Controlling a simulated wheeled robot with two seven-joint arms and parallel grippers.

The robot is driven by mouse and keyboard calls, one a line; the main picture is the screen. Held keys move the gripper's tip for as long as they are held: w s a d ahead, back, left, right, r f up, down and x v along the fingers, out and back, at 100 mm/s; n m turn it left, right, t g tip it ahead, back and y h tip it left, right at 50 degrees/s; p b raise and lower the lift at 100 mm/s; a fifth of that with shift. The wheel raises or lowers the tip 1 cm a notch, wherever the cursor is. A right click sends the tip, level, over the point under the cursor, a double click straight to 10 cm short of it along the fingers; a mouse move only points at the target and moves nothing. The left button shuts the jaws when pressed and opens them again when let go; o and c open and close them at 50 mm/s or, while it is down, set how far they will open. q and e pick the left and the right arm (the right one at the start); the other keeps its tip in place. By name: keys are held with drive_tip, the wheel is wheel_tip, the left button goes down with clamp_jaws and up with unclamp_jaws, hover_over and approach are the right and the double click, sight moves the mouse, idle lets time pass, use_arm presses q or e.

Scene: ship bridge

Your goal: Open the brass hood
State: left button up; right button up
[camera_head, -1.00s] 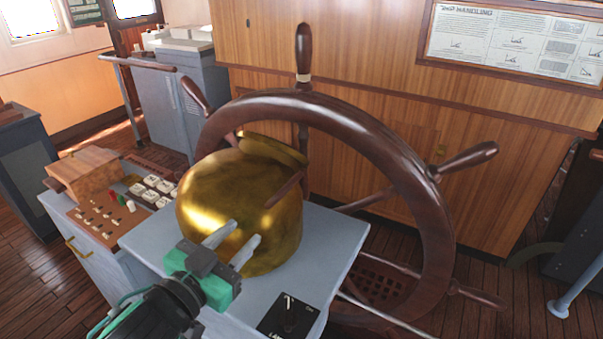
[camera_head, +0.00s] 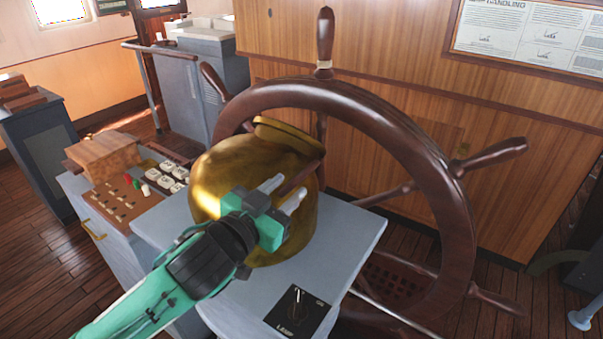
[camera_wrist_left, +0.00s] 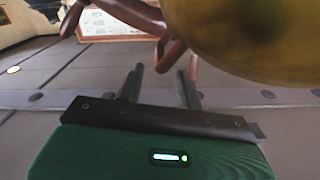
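The rounded brass hood (camera_head: 225,178) sits on a grey-blue pedestal (camera_head: 352,232) in front of the ship's wheel, with a raised round rim at its top. It fills the upper right of the left wrist view (camera_wrist_left: 255,40). My right gripper is not in view.
The large wooden wheel (camera_head: 455,215) with protruding spokes stands behind and right of the hood. A control panel with switches (camera_head: 135,190) is at the left. A black switch plate (camera_head: 297,309) is on the pedestal's near corner.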

use_arm(q)
drive_tip(key=p+x, duration=0.1)
drive_tip(key=x, duration=0.4)
drive_tip(key=shift+w+d, duration=0.2)
drive_tip(key=shift+w, duration=0.15)
clamp_jaws()
